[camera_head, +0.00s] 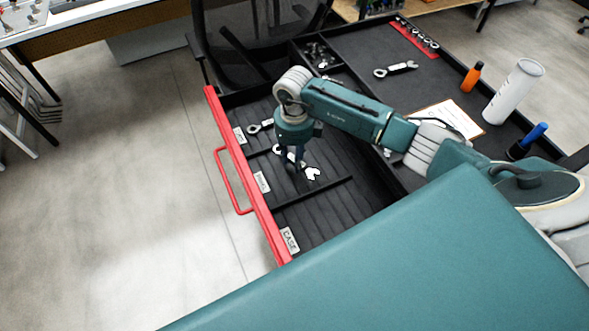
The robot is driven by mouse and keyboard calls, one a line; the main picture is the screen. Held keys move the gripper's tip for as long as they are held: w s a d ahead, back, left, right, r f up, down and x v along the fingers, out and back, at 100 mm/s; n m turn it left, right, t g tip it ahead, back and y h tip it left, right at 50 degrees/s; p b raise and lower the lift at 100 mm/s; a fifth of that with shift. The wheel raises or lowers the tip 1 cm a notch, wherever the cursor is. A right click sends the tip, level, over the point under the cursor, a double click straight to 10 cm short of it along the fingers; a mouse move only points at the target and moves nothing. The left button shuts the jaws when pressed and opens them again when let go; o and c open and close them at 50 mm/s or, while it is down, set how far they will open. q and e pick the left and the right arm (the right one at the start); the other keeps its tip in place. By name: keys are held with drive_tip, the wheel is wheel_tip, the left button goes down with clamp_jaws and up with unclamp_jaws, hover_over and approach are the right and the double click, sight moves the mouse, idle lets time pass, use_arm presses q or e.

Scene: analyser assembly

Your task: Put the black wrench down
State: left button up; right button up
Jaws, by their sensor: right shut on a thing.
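My right gripper (292,164) points down into the open drawer and is shut on the middle of a wrench. This wrench (312,173) has light metal ends and a dark middle, which the fingers partly hide. It is over or in the drawer's middle compartment; I cannot tell whether it touches the floor. The drawer (245,182) has a red front with a handle, label cards and dark dividers. My left gripper is not in view.
Another wrench (258,127) lies in the drawer's far compartment. On the dark top lie a wrench (396,69), a red strip of small tools (414,38), a clipboard (446,117), an orange bottle (471,78), a white cylinder (513,92) and a blue-handled tool (530,139). The near compartment looks empty.

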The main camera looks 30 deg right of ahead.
wheel_tip(320, 180, down, 4)
drive_tip(key=b, duration=0.2)
drive_tip(key=shift+b, duration=0.3)
drive_tip(key=shift+r, duration=0.1)
drive_tip(key=o, duration=1.2)
drive_tip(key=shift+o, duration=0.2)
